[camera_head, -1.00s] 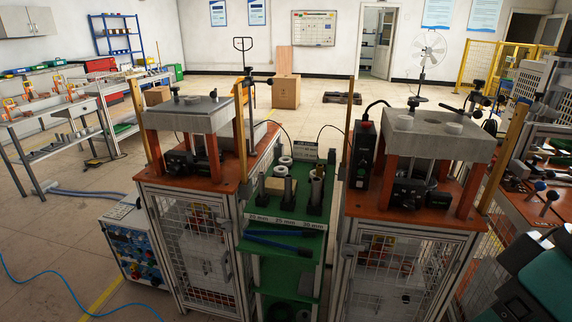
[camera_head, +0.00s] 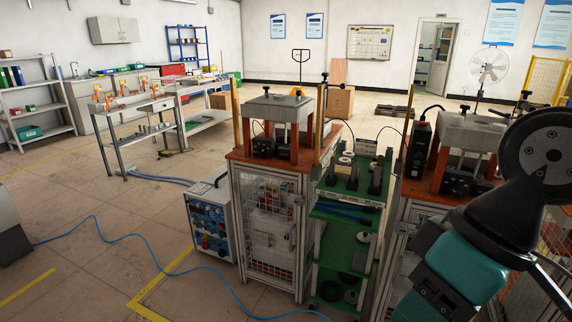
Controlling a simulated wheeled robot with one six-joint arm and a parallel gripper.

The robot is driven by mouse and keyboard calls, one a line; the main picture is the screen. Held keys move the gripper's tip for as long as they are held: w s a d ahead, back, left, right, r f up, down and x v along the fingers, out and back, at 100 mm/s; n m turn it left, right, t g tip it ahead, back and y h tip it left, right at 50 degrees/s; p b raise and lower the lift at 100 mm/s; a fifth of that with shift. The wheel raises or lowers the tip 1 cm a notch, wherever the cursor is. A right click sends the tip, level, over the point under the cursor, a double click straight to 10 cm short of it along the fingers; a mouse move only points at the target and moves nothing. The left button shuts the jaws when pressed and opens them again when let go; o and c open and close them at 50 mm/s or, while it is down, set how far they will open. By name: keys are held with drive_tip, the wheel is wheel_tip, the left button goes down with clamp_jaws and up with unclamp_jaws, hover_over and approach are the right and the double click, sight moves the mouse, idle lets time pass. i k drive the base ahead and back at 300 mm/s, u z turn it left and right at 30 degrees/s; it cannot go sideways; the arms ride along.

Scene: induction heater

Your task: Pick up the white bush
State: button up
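Small white ring-shaped pieces (camera_head: 345,160), which may be the white bush, are on the top of the green shelf stand (camera_head: 333,193) between the two machines. They are small and close to dark cylinders, so I cannot tell exactly which one is the bush. My arm, with black and teal links, fills the right side of the view. My gripper's fingers do not show, so its state and its distance from the bush cannot be seen.
An orange-topped caged machine (camera_head: 270,225) stands left of the shelf stand. A similar machine (camera_head: 470,130) at right is partly hidden by my arm. A blue control box (camera_head: 210,222) and a blue cable (camera_head: 130,240) are at left. Floor at front left is mostly clear.

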sight(348, 156)
drive_tip(key=u, duration=0.95)
drive_tip(key=i, duration=1.15)
drive_tip(key=z, duration=0.45)
drive_tip(key=i, duration=0.7)
drive_tip(key=z, duration=0.95)
drive_tip(key=i, duration=0.7)
